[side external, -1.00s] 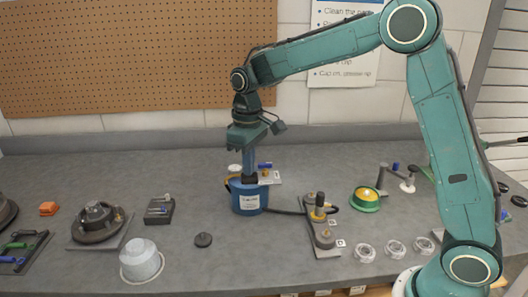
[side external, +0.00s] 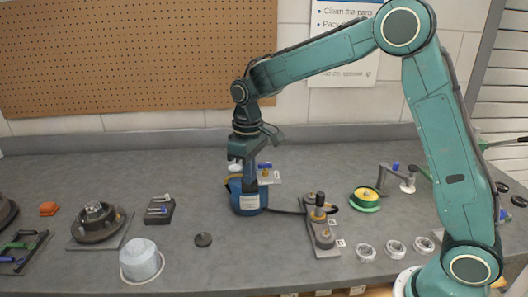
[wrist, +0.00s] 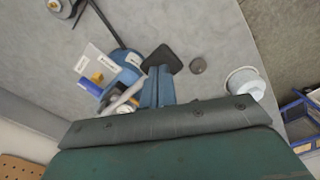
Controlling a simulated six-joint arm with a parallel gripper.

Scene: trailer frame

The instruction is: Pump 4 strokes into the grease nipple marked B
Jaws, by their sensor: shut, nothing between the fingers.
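The blue grease pump (side external: 249,201) with a white label stands mid-bench; it also shows in the wrist view (wrist: 130,70). A pale plate (side external: 269,177) with a small blue part is at its upper right. A grey bar (wrist: 124,98) lies beside my fingers in the wrist view. My gripper (side external: 250,175) points down, shut and empty, low over or just behind the pump; its fingers (wrist: 158,86) are together. I cannot tell if they touch it. A black hose (side external: 285,211) runs right to the grey nipple block (side external: 326,239). Its small tags are too small to read.
Right of the block are a green-rimmed yellow round part (side external: 366,197) and clear round dishes (side external: 365,252). Left are a grey pot (side external: 141,262), a black puck (side external: 203,240), a dark hub (side external: 96,222) and a small tool block (side external: 160,210). The back bench strip is clear.

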